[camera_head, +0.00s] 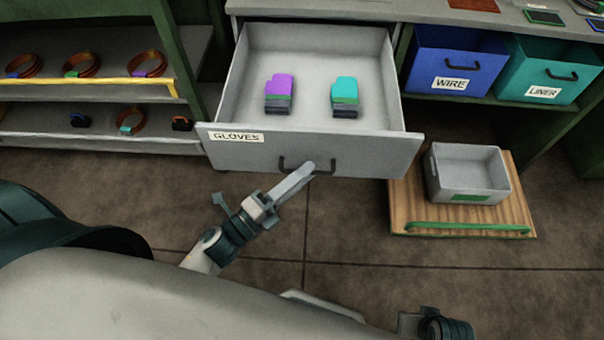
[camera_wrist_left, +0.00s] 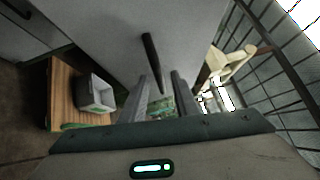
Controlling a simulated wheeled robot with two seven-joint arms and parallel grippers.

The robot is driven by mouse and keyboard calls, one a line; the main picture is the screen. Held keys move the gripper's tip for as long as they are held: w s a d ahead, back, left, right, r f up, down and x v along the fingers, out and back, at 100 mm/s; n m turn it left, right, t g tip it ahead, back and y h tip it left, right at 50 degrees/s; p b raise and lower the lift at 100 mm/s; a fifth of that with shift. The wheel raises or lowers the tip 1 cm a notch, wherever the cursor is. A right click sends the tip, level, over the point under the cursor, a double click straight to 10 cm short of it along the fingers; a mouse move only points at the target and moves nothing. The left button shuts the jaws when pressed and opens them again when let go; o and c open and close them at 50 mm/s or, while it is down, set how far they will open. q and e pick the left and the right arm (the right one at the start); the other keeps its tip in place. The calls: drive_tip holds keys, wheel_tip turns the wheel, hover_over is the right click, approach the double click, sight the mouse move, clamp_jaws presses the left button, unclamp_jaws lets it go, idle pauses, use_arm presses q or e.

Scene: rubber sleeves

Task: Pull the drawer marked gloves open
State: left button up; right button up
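The drawer marked gloves (camera_head: 360,148) stands well out from the bench, with its "GLOVES" label (camera_head: 236,136) at the front's left end. Inside lie a purple-topped glove bundle (camera_head: 279,86) and a teal-topped one (camera_head: 345,90). Its dark handle (camera_head: 290,164) is on the front; the wrist view also shows the handle (camera_wrist_left: 150,52).
A grey bin (camera_head: 436,180) stands on a wooden board (camera_head: 408,205) with a green handle, right of the drawer. Blue WIRE (camera_head: 435,60) and teal LINER (camera_head: 520,70) bins sit on the shelf. Shelves with copper rings (camera_head: 85,62) are at left. Floor before the drawer is clear.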

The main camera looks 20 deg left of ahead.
use_arm(q)
drive_tip(key=shift+s, duration=0.1)
idle(0.4)
